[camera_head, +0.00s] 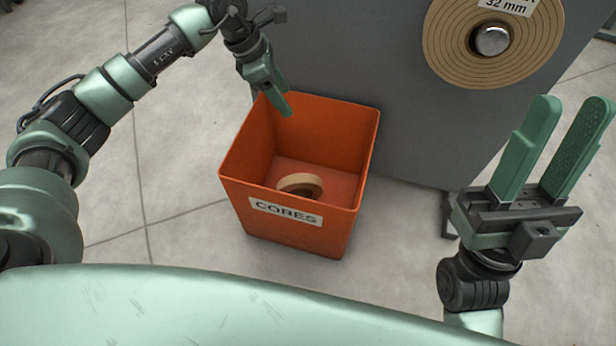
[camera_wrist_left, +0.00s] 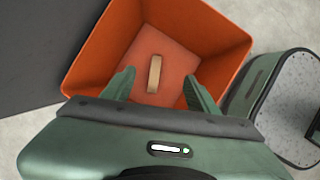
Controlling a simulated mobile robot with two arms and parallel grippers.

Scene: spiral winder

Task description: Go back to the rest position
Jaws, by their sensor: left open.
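My left gripper (camera_head: 282,104) hangs over the back left part of the orange bin labelled CORES (camera_head: 300,212). In the left wrist view my left gripper (camera_wrist_left: 160,85) has its two fingers spread with nothing between them. A tan ring-shaped core (camera_head: 300,184) lies on the bin floor, apart from the gripper; it also shows in the left wrist view (camera_wrist_left: 154,74). My right gripper (camera_head: 562,150) is at the right, pointing up, with its fingers apart and empty.
A grey machine panel (camera_head: 390,110) stands behind the bin. A brown wound disc (camera_head: 450,45) sits on a metal spindle (camera_head: 491,40) at the upper right, with a label (camera_head: 508,6) reading 32 mm. Tiled floor (camera_head: 180,170) is clear left of the bin.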

